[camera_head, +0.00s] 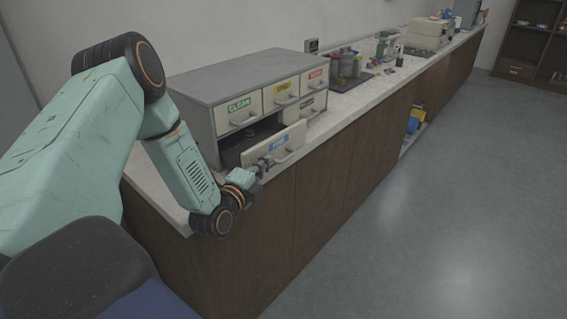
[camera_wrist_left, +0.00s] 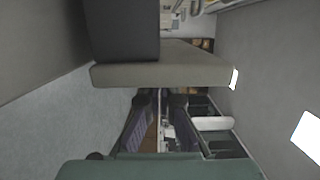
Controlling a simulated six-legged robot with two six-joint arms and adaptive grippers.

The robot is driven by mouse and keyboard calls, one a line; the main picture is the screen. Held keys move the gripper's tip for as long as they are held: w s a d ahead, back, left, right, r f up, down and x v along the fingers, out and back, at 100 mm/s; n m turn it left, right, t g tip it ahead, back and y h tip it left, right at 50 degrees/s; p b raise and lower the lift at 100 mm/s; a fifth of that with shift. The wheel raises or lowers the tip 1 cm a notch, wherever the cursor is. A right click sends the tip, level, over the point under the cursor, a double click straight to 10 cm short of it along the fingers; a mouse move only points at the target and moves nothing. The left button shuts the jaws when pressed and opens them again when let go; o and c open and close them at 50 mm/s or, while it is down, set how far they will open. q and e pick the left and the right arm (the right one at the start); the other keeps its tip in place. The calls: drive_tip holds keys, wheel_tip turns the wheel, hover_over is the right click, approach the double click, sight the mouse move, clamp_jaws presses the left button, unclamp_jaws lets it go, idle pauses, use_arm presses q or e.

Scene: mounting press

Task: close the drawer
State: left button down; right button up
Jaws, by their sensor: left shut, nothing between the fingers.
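A grey drawer cabinet (camera_head: 205,105) stands on the counter, with pale drawer fronts and coloured labels. Its lower drawer with the blue label (camera_head: 284,141) is pulled out, and the dark inside shows behind its front. The other drawers look shut. My left gripper (camera_head: 263,166) is shut and empty at the outer face of the open drawer's front, near its handle (camera_head: 285,158). I cannot tell whether it touches. In the left wrist view a pale panel edge (camera_wrist_left: 165,75), apparently the drawer front, lies close before the fingers (camera_wrist_left: 160,100). My right gripper is not in view.
The pale counter (camera_head: 345,101) runs away to the back right, over brown wooden fronts (camera_head: 335,155). A dark tray with jars (camera_head: 346,70) and several instruments stand beyond the cabinet. The grey floor (camera_head: 430,220) to the right is clear.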

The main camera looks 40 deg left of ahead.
sight(239, 159)
use_arm(q)
drive_tip(key=a+p, duration=0.1)
drive_tip(key=a, duration=0.2)
drive_tip(key=a+p, duration=0.1)
drive_tip(key=a, duration=0.1)
drive_tip(key=a+p, duration=0.1)
drive_tip(key=a, duration=0.2)
drive_tip(key=shift+w+a+r, duration=0.1)
drive_tip(key=shift+w+a, duration=0.2)
drive_tip(key=shift+a, duration=0.8)
drive_tip(key=shift+w, duration=0.1)
drive_tip(key=shift+a, duration=0.15)
drive_tip(key=shift+r, duration=0.1)
